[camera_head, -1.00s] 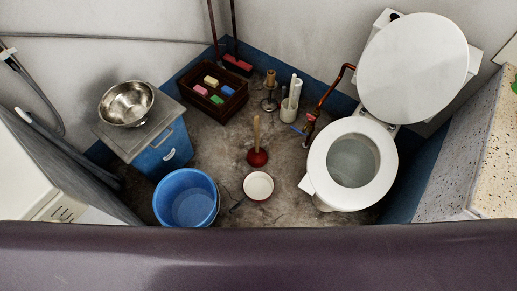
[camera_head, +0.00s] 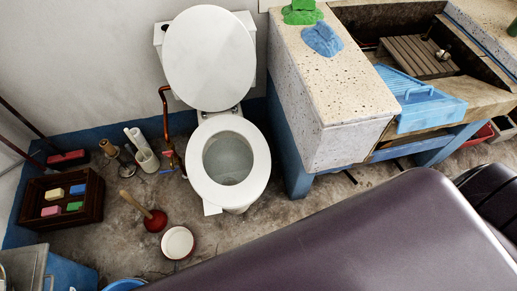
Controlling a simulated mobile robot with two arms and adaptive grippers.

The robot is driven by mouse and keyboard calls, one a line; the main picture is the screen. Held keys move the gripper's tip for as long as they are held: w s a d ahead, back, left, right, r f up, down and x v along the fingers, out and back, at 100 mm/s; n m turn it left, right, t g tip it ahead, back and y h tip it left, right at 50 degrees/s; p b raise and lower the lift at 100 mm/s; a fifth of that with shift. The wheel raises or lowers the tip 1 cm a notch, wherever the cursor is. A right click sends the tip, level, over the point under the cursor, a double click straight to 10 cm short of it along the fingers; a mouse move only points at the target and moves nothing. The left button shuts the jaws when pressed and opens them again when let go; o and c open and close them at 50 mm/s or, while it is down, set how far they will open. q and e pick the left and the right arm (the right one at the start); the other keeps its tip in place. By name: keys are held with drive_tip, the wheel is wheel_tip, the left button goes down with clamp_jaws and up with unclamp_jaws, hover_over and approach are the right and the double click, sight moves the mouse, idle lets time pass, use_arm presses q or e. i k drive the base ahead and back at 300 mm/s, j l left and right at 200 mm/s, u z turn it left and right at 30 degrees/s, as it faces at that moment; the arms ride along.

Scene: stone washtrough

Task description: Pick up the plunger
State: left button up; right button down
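The plunger (camera_head: 151,215) stands on the concrete floor left of the toilet, its red rubber cup down and its wooden handle leaning up to the left in the picture. A small white bowl with a dark red rim (camera_head: 178,243) sits on the floor just below it. Neither of my grippers shows in the head view. Only dark parts of my own body fill the lower right.
The toilet (camera_head: 261,169) stands with its lid up, right of the plunger. A wooden crate (camera_head: 88,212) with colored sponges is at left. A blue bucket (camera_head: 124,285) is at the bottom edge. The stone washtrough (camera_head: 345,95) with a blue washboard (camera_head: 420,101) is at right.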

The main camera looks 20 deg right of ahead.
sight(155, 221)
drive_tip(key=z, duration=0.35)
drive_tip(key=u, duration=1.2)
